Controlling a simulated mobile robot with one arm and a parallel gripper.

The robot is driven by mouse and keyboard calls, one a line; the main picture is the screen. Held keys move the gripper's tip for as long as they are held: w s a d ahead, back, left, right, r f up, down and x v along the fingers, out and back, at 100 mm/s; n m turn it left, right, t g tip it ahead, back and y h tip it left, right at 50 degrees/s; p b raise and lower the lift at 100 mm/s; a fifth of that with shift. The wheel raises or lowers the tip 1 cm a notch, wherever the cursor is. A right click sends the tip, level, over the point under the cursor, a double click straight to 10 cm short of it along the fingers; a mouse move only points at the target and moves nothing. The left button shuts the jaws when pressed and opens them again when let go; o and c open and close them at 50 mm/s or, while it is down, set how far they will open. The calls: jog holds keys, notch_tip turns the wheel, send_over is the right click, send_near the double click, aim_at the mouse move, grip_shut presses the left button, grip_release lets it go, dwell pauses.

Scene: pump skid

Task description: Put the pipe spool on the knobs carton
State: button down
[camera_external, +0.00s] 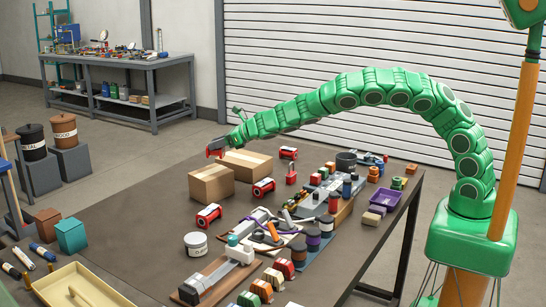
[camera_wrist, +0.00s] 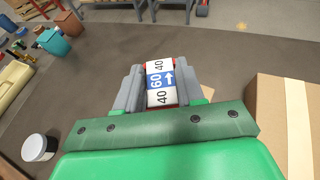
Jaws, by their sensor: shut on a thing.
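My gripper (camera_external: 216,148) is shut on a pipe spool, up in the air at the far left of the workbench. In the wrist view the spool (camera_wrist: 160,82) sits between the grey jaws; it has red ends and a white and blue band with an arrow and numbers. In the external view the held spool shows only as a small red piece. Two brown cardboard cartons stand on the bench, a nearer one (camera_external: 210,186) and a farther one (camera_external: 248,163). A carton (camera_wrist: 270,105) shows at the right of the wrist view, beside my gripper. No knobs label is readable.
Several more red and white spools (camera_external: 263,188) lie on the dark bench (camera_external: 130,225). A white tub (camera_external: 196,243), tools and bottles (camera_external: 333,202) crowd its front and right. Bare bench lies left of the cartons.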

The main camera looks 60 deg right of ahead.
jog(key=shift+w+a+f, duration=0.2)
jog(key=shift+w+f, duration=0.45)
jog(key=shift+f, duration=0.15)
jog(key=shift+w+a+f, duration=0.15)
jog(key=shift+w+f, duration=0.45)
jog(key=shift+f, duration=0.2)
jog(key=shift+s+f, duration=0.1)
jog(key=shift+f, duration=1.3)
jog(key=shift+f, duration=0.1)
jog(key=c, duration=0.7)
grip_release()
